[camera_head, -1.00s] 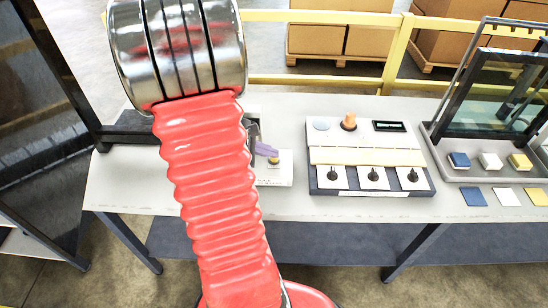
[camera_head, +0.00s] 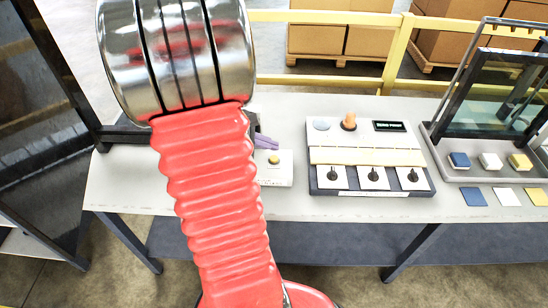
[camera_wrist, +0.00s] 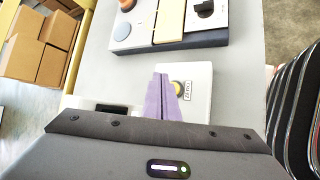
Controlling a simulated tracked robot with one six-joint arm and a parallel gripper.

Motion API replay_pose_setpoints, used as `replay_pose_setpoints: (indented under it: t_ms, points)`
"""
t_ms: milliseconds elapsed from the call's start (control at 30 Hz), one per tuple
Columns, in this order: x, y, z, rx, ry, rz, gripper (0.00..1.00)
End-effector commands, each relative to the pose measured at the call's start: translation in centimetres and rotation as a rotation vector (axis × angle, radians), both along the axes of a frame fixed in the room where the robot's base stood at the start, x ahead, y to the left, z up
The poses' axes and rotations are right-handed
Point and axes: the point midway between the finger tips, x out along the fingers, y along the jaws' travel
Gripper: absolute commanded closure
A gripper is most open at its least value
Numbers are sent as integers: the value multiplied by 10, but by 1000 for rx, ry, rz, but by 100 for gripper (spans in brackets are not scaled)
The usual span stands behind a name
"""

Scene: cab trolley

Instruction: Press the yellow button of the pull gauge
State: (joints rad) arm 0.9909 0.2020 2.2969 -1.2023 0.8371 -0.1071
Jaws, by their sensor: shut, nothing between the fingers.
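The pull gauge's white box (camera_head: 285,178) stands on the grey table right of my red arm in the head view, partly hidden by the arm. Its round yellow button (camera_head: 274,160) is clear of my fingers there. In the wrist view the yellow button (camera_wrist: 178,86) shows beside and partly behind my purple fingertips, with a small lettered label to its right. My gripper (camera_head: 267,142) is shut and empty, just behind the button in the head view. Its fingers (camera_wrist: 162,92) overlap the box's left part in the wrist view; I cannot tell the height gap.
A panel (camera_head: 325,189) with black knobs, a cream strip, an orange knob and a small display (camera_head: 389,126) with green lettering stands to the right. Farther right is a framed glass stand (camera_head: 500,95) with coloured blocks. A yellow rail (camera_head: 330,82) runs behind the table.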

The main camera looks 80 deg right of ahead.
Motion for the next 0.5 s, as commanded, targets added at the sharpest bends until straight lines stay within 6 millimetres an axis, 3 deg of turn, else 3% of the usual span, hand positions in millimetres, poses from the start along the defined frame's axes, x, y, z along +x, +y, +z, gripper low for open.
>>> replay_pose_setpoints:
  t_ms: [500]
  points:
    - [0, 0, 32, 0, -1, 0, 100]
